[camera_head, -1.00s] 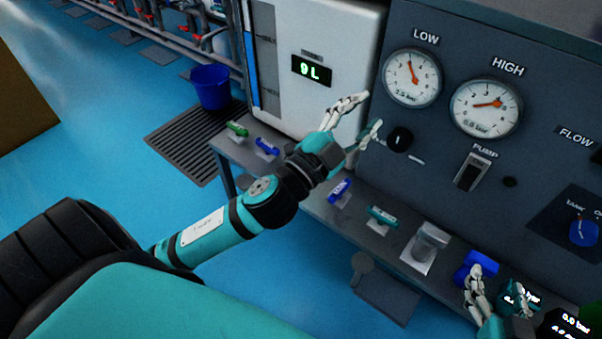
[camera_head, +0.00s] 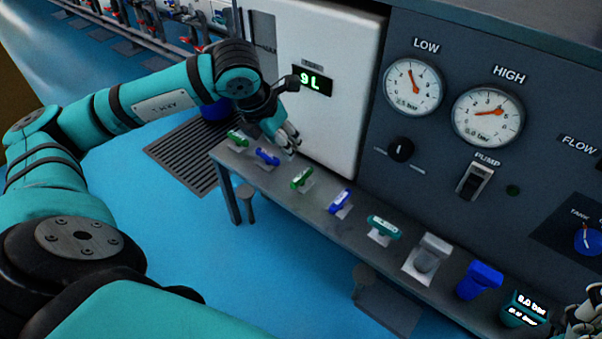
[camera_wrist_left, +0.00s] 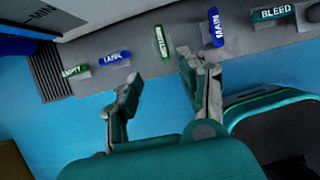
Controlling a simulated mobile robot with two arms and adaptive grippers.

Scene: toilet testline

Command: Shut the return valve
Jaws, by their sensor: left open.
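The return valve (camera_head: 301,178) has a green handle, third from the left in the bench row. Its handle lies crosswise to the bench. In the left wrist view the return valve (camera_wrist_left: 160,42) shows beyond and between my fingertips, its label small and blurred. My left gripper (camera_head: 288,138) is open and empty, in front of the white cabinet near the left valves. The left wrist view shows its fingers (camera_wrist_left: 160,84) spread, apart from the return handle. My right gripper (camera_head: 582,318) is partly cut off at the lower right corner; its fingers are unclear.
The blue tank valve (camera_head: 267,156) and green empty valve (camera_head: 238,138) lie to the left. The blue main valve (camera_head: 340,200) and teal bleed valve (camera_head: 383,227) lie to the right. The white cabinet (camera_head: 335,125) and gauge panel (camera_head: 430,155) rise behind the bench.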

